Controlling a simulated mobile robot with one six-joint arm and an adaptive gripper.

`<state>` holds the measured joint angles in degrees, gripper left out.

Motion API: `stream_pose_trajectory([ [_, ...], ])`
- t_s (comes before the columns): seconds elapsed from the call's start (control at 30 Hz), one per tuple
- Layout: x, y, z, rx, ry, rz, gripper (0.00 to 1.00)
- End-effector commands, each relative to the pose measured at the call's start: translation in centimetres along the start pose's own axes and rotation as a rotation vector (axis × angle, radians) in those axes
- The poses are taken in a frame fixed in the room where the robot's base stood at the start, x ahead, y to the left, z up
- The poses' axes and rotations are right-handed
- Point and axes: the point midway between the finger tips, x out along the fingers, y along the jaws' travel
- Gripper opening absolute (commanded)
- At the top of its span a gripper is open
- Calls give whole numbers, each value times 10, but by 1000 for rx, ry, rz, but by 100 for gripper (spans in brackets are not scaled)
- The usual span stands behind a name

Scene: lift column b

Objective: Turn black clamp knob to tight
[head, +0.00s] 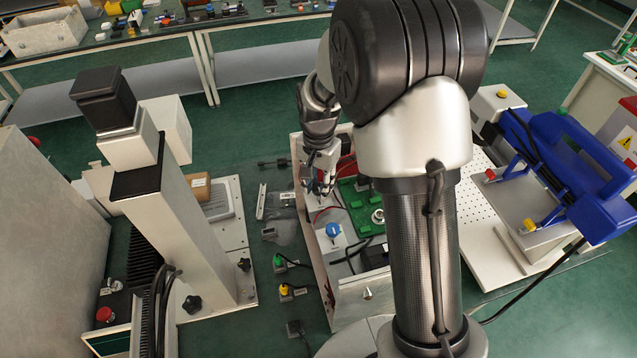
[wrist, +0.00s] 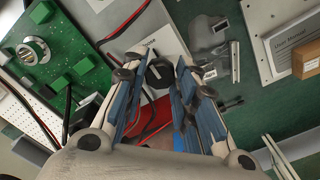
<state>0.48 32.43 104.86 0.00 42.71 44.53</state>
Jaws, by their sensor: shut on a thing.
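A round black knob (wrist: 159,73) with a pale pointer line sits on a light plate with small print in the wrist view. My gripper (wrist: 161,70) reaches down to it, with one finger on each side, and is shut on it.
A blue knob (head: 333,230) sits on the panel below my gripper. A green board (head: 358,208) with blocks lies right of it. Red and black wires run close to the fingers. A tall pale column (head: 172,215) with black star knobs (head: 192,303) stands at left.

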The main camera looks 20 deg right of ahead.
Motion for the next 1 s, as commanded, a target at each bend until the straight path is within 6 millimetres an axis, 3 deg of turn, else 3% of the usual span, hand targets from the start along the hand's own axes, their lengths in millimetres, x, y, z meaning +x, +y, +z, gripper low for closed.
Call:
stream_pose_trajectory([
  [0.2, 0, 0, 0, 0, 0, 0, 3],
  [0.53, 0, 0, 0, -58, 0, 0, 3],
  [1.0, -1, 0, 0, -432, 0, 0, 3],
])
